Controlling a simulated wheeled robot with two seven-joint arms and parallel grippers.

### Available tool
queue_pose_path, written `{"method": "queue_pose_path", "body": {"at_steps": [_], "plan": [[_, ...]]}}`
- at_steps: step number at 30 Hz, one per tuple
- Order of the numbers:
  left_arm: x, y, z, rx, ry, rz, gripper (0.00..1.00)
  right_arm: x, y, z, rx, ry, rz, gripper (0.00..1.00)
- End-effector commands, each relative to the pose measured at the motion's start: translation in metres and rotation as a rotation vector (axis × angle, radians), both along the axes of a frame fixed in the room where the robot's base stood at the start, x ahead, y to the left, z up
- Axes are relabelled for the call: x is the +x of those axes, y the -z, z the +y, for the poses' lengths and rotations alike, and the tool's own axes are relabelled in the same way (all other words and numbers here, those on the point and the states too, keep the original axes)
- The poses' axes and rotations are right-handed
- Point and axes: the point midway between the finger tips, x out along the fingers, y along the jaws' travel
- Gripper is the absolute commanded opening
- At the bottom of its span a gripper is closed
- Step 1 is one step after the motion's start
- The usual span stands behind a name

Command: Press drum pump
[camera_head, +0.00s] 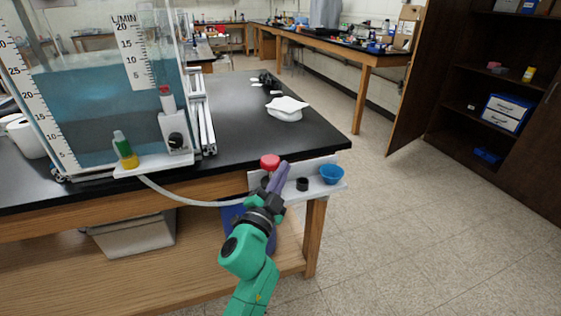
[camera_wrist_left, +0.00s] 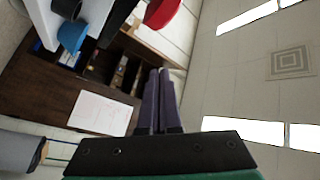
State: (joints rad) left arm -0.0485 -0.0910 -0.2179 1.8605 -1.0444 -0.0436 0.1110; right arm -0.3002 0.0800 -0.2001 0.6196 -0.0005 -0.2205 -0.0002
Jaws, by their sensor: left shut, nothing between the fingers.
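A red round knob (camera_head: 269,161) stands at the near table corner, beside a white shelf (camera_head: 325,188). It shows at the top of the left wrist view (camera_wrist_left: 162,12). A blue body (camera_head: 231,215), likely the drum, is below the shelf, mostly hidden by my arm. My left gripper (camera_head: 283,166) is shut and empty, its purple fingers together and pointing up beside the knob's right side. In the left wrist view the fingers (camera_wrist_left: 159,72) stand below the knob with a visible gap. I cannot tell from the head view whether they touch it. My right gripper is not in view.
The shelf holds a blue cup (camera_head: 332,174) and a black cap (camera_head: 302,184). A white cloth-like item (camera_head: 287,108) lies on the black tabletop (camera_head: 245,135). The floor at right is clear.

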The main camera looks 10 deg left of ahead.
Motion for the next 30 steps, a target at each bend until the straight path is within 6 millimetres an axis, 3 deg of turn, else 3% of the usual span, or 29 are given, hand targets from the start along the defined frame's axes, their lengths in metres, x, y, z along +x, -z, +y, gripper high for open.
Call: {"method": "queue_pose_path", "body": {"at_steps": [8,10,15,26,30], "plan": [[0.059,-0.017,-0.01,-0.002,0.0,-0.002,0.0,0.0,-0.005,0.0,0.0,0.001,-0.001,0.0],[0.057,0.0,0.002,-0.002,-0.002,0.005,0.0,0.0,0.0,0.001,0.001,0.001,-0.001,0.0],[0.055,0.013,0.017,-0.001,0.0,0.002,0.0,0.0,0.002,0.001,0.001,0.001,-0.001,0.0],[0.054,0.015,0.02,-0.001,0.0,0.002,0.0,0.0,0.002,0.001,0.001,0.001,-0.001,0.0],[0.04,0.026,0.019,-0.002,0.001,0.004,0.0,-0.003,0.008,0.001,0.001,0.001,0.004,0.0]]}}
